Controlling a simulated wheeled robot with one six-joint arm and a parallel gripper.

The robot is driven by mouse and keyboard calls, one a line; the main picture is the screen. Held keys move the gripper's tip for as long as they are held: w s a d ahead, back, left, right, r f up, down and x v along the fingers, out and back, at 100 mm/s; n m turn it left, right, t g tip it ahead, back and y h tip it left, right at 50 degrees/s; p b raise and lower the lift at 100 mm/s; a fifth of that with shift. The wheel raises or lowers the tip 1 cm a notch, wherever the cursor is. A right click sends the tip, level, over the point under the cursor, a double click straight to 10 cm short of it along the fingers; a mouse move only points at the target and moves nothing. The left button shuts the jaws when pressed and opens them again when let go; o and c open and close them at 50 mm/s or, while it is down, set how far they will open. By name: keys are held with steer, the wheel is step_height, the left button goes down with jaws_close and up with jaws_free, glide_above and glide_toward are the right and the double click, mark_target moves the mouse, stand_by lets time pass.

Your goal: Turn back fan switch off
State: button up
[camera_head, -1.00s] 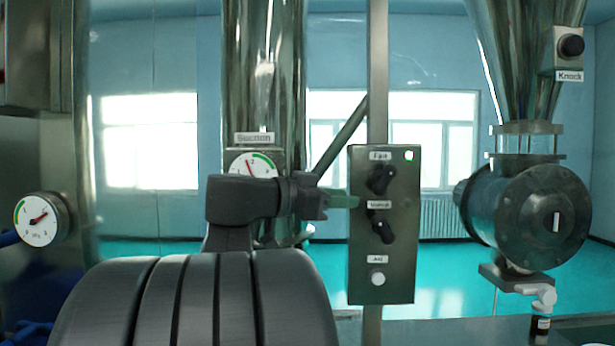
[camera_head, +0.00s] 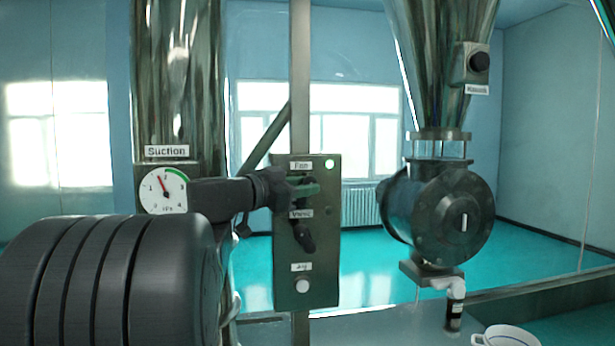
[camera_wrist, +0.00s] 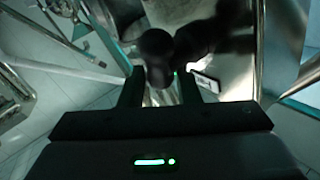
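The control panel (camera_head: 322,262) hangs on a metal post in the head view, with a "Fan" label (camera_head: 301,165) at its top. My gripper (camera_head: 308,190) reaches in from the left, just below that label, and covers most of the fan switch. The switch's exact angle cannot be read. In the wrist view a dark round-ended knob (camera_wrist: 156,50) stands between and beyond my two fingers (camera_wrist: 160,92). The fingers are apart, with gaps beside the knob's lower part. A small green light (camera_head: 328,163) glows at the panel's upper right.
Below my gripper is a second dark knob (camera_head: 304,237), tilted, and a white button (camera_head: 302,286). A suction gauge (camera_head: 163,189) sits left behind my arm. A round metal valve housing (camera_head: 450,215) stands right of the panel, with open space between.

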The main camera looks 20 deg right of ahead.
steer(key=shift+x, duration=1.1)
jaws_close()
